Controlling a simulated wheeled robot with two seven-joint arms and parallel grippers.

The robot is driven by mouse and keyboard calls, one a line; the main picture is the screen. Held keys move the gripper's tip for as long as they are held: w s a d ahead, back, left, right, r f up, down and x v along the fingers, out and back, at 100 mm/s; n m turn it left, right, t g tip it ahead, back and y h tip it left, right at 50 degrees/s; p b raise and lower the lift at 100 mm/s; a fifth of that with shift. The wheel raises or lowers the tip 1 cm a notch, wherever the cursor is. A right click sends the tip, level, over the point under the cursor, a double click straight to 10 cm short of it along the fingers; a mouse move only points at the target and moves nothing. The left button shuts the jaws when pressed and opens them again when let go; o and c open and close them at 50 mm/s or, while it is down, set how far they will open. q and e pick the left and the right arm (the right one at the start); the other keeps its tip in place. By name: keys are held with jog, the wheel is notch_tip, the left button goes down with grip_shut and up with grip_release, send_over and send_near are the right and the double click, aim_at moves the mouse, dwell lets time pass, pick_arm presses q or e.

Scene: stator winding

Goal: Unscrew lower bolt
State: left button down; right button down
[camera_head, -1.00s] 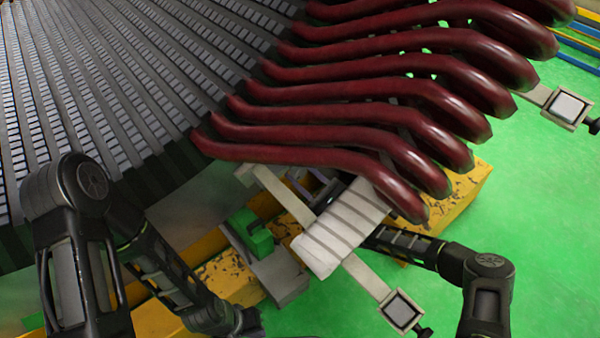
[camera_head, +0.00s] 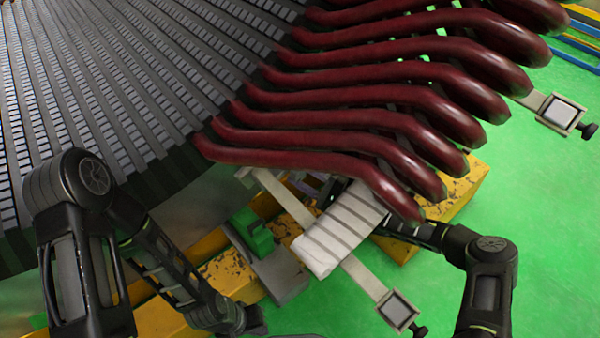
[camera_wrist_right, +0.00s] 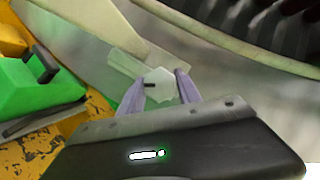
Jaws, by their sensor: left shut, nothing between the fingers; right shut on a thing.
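The bolt (camera_wrist_right: 160,87) shows in the right wrist view as a pale, angular head with a short dark pin, set at a light plate. My right gripper (camera_wrist_right: 160,92) has its two lavender fingers on either side of the head and is shut on it. In the head view the right fingers and the bolt are mostly hidden behind the pale banded piece (camera_head: 340,230) and the red coil ends. My left gripper (camera_head: 243,322) is low in the head view, dark, shut and empty, apart from the bolt area. Its fingertips are hard to make out.
Red coil ends (camera_head: 330,118) overhang the work area from the grey slotted stator core (camera_head: 130,90). A green block (camera_head: 252,232) sits beside a yellow worn beam (camera_head: 440,205). Pale bars with square dark-knobbed clamps (camera_head: 397,310) stick out. Green floor (camera_head: 530,200) is open at right.

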dwell(0.4)
jog(key=c, duration=0.8)
grip_release()
jog(key=shift+c, duration=0.2)
jog(key=p+v, duration=0.1)
jog(key=v, duration=0.7)
